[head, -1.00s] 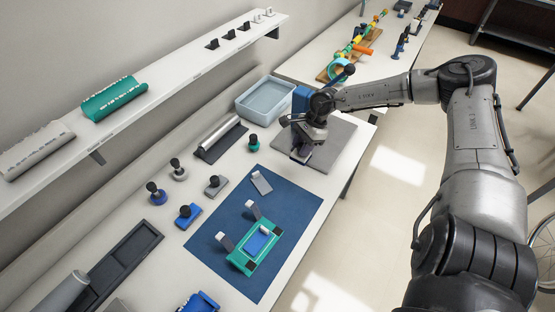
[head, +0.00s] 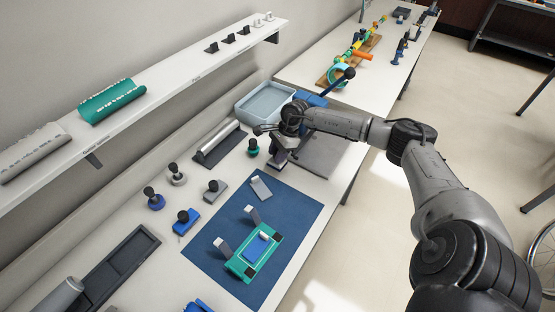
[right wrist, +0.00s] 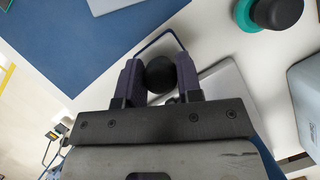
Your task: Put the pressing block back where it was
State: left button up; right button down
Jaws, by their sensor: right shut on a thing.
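My right gripper (head: 279,158) is in the head view, low over the table between the green-based knob piece and the grey mat. In the right wrist view its dark fingers (right wrist: 160,82) are shut around a round black knob (right wrist: 159,72). The knob appears to belong to the pressing block, whose body is mostly hidden by the gripper. I cannot tell whether it touches the table. My left gripper is not in view.
A blue mat (head: 286,193) holds a green fixture (head: 240,268). Several knobbed pieces, including a green-based one (head: 253,148), stand nearby. A grey-blue bin (head: 264,104) and a blue lever device (head: 312,100) are behind the gripper. A grey mat (head: 325,158) lies right.

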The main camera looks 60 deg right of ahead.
notch_tip(320, 180, down, 3)
jog(key=shift+f, duration=0.15)
jog(key=shift+f, duration=0.1)
jog(key=c, duration=0.8)
grip_release()
